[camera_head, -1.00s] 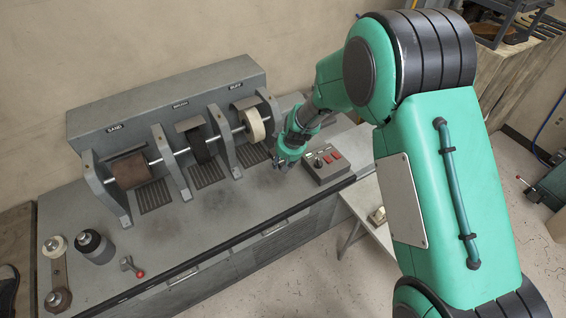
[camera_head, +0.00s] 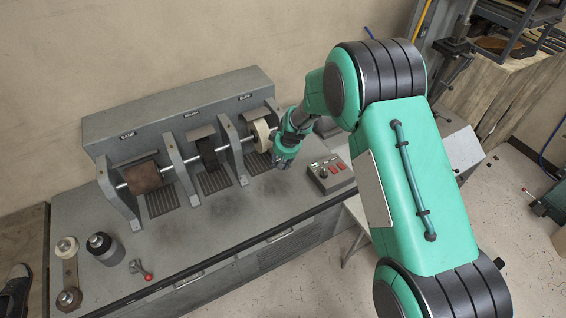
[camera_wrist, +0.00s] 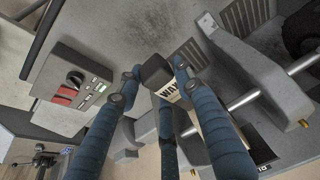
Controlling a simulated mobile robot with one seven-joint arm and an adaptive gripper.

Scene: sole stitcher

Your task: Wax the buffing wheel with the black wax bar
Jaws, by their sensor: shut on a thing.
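The buffing wheel (camera_head: 260,135) is a pale disc on the grinder's shaft under the BUFF label, rightmost of the three wheels. My gripper (camera_head: 280,166) is just right of and in front of it in the head view. In the wrist view my gripper (camera_wrist: 155,76) has its blue fingers shut on the black wax bar (camera_wrist: 157,70), whose pale label reads WAX. The bar cannot be made out in the head view. Fingers cover the wheel's area in the wrist view, so contact between bar and wheel cannot be told.
The control box (camera_head: 330,174) with a black knob and red buttons sits on the bench (camera_head: 215,228), close right of my gripper. Grey brackets (camera_head: 233,150) stand between the wheels. A brown sanding drum (camera_head: 142,177) and dark brush wheel (camera_head: 207,152) are further left. The bench front is mostly clear.

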